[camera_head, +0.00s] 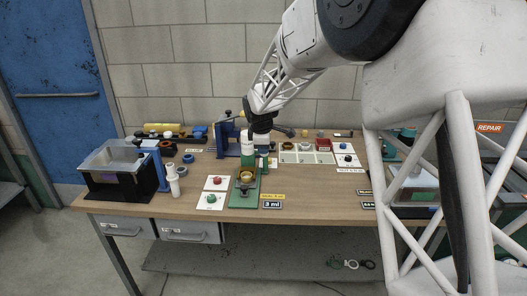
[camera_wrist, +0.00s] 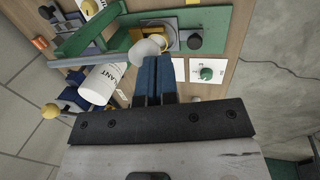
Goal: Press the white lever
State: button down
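My gripper (camera_wrist: 155,62) shows two blue fingers pressed together, with nothing seen between them. Just beyond the fingertips is a pale, rounded white piece (camera_wrist: 147,48), apparently the white lever's end; whether they touch I cannot tell. It lies beside a green fixture (camera_wrist: 218,22) with a yellow ring (camera_wrist: 167,36) and a black knob (camera_wrist: 195,41). In the head view the green fixture (camera_head: 243,199) stands near the table's front edge. My arm reaches down behind it and the fingertips are hard to make out there.
The front middle-right tabletop (camera_head: 315,190) is clear.

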jog(key=s+v, duration=0.2)
jog(key=v, duration=0.9)
jog(key=shift+s, duration=0.2)
jog(key=s+d+r+m, duration=0.2)
jog(key=s+d+m, duration=0.3)
jog(key=s+d, duration=0.5)
jog(key=s+d+r+m, duration=0.3)
jog(key=s+d+m, duration=0.25)
jog(key=s, duration=0.85)
jog(key=s+d+f+m, duration=0.3)
jog(key=s+d+m, duration=0.1)
jog(key=s, duration=0.7)
jog(key=s+d+f+m, duration=0.2)
jog(key=s+d+m, duration=0.1)
jog(key=s, duration=0.8)
jog(key=shift+d+f+m, duration=0.35)
jog(key=shift+d+f, duration=0.05)
jog(key=shift+d, duration=0.1)
jog(key=c, duration=1.8)
grip_release()
